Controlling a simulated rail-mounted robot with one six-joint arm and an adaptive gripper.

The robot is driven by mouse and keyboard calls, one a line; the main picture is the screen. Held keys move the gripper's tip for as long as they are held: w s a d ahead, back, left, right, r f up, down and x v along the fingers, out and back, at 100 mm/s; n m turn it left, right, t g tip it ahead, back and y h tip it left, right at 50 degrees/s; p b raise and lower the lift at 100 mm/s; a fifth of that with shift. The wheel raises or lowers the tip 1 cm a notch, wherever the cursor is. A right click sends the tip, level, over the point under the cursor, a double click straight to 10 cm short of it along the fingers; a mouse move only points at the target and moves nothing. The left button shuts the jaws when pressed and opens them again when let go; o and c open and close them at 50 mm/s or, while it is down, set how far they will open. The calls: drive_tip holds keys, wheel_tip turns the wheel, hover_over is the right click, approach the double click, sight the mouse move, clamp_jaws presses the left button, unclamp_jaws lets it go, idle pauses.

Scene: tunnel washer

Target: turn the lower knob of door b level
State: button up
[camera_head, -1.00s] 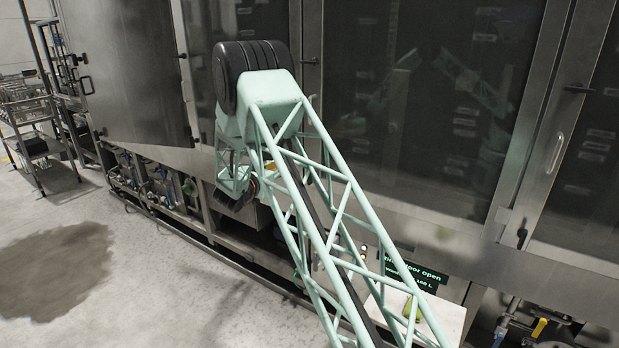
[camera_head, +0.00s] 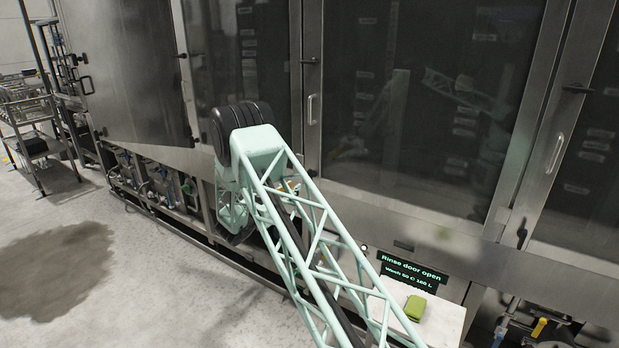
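Black knobs sit along the door edges; no letter marks door b legibly. On the right door (camera_head: 597,175), the upper knob (camera_head: 577,89) lies about level and the lower knob (camera_head: 522,234) points up and down. The wide middle door (camera_head: 420,110) has an upper knob (camera_head: 308,61) that lies about level.
A door at the left (camera_head: 120,70) stands swung open. A display (camera_head: 412,272) reads "Rinse door open". A green cloth-like item (camera_head: 415,308) lies on a pale ledge (camera_head: 440,318) below it. A wet patch (camera_head: 55,270) darkens the floor. A rack cart (camera_head: 30,120) stands far left.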

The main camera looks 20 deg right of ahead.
sight(309, 176)
drive_tip(key=shift+b+x, duration=0.3)
drive_tip(key=shift+x, duration=6.6)
drive_tip(key=shift+c, duration=0.2)
clamp_jaws()
